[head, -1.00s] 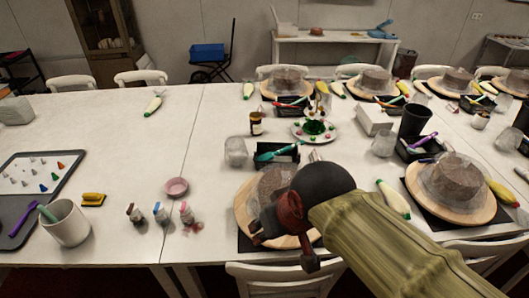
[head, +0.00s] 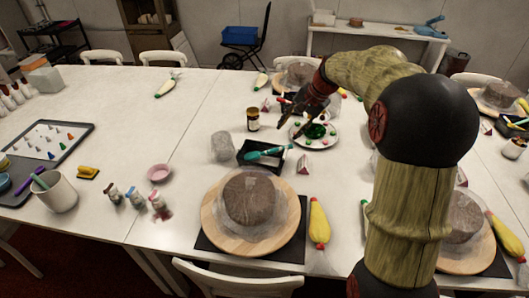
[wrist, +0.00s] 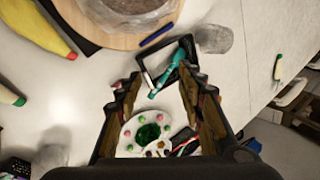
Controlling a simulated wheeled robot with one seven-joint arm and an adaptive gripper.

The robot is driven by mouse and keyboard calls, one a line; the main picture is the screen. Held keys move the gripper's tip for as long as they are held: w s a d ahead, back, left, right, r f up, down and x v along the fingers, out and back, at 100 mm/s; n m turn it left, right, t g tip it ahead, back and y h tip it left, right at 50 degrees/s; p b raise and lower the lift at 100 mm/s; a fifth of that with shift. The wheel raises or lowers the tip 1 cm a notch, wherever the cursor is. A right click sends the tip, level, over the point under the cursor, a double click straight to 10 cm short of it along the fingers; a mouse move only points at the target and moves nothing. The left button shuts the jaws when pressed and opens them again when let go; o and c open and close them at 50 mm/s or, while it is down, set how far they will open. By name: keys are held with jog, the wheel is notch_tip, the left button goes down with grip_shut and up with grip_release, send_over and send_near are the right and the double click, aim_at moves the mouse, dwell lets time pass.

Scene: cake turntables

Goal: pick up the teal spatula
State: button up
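The teal spatula (head: 268,153) lies across a small black tray (head: 245,163) on the white table, behind the nearest cake. In the wrist view the teal spatula (wrist: 168,72) sits just beyond my fingertips, slanting over the black tray (wrist: 189,45). My gripper (head: 292,112) is above the table, behind and to the right of the spatula. In the wrist view my gripper (wrist: 159,76) has its two fingers spread apart with nothing held between them. The spatula does not touch the fingers.
A cake (head: 249,197) under clear wrap sits on a round wooden turntable (head: 215,225) in front of the tray. A clear cup (head: 222,146) stands left of the tray and a brown jar (head: 253,119) behind it. A palette with coloured dots (head: 326,140) lies right. The table's left middle is mostly clear.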

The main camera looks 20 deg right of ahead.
jog(key=w+d+f+m+y+p, duration=0.1)
jog(key=w+d+f+m, duration=0.2)
jog(key=w+d+f, duration=0.5)
jog(key=w+d+f+m+y+p, duration=0.1)
jog(key=w+d+f+m, duration=0.15)
jog(key=w+f, duration=0.55)
jog(key=f, duration=0.2)
jog(key=a+f+b, duration=0.1)
jog(key=f, duration=0.2)
jog(key=a+f+b, duration=0.1)
jog(key=f, duration=0.2)
jog(key=shift+a, duration=0.2)
jog(key=shift+r, duration=0.1)
jog(key=c, duration=0.3)
grip_shut()
